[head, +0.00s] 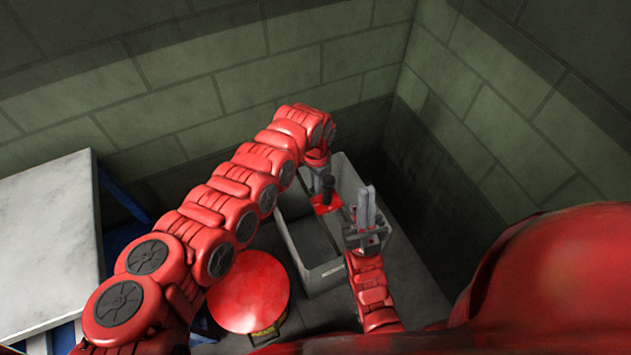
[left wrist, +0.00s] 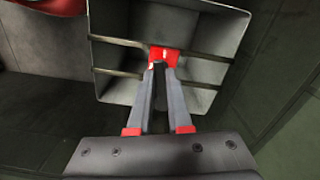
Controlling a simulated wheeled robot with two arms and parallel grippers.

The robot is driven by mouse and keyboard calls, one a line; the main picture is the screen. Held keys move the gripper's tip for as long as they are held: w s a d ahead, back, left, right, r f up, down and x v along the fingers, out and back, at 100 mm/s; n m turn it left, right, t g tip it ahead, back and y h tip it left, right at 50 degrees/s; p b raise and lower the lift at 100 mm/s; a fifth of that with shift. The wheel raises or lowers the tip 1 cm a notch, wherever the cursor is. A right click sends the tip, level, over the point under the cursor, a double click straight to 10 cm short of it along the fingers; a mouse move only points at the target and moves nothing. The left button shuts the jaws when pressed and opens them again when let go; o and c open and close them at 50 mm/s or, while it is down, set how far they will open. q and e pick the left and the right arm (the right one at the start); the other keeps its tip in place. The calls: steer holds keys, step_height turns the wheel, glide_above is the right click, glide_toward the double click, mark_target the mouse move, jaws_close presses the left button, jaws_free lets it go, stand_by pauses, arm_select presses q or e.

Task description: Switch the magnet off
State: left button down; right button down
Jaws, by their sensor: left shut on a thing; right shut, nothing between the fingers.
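The magnet tool looks like a small red body (head: 325,204) with a black upright handle (head: 328,187). It is over the grey bin (head: 318,277). My left gripper (head: 322,178) reaches in from the left and is shut on the tool. In the left wrist view the fingers of the left gripper (left wrist: 161,70) close together at the tool's red part (left wrist: 166,54), with the bin behind it. The switch position cannot be told. My right gripper (head: 366,205) is shut and empty, pointing up beside the bin's right side.
The bin has inner dividers (left wrist: 120,74) that split it into compartments, and those in view look empty. A grey-topped table (head: 45,240) with blue legs stands at the left. Block walls (head: 250,70) close in the back and right.

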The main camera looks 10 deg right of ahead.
arm_select(q)
steer(key=m+b, duration=0.1)
steer(key=w+m+b, duration=0.1)
steer(key=m+b, duration=0.1)
steer(key=shift+w+a, duration=0.2)
steer(key=c, duration=0.8)
jaws_free()
steer(key=shift+c, duration=0.2)
steer(key=shift+r, duration=0.1)
step_height(320, 180, up, 17)
steer(key=shift+r, duration=0.15)
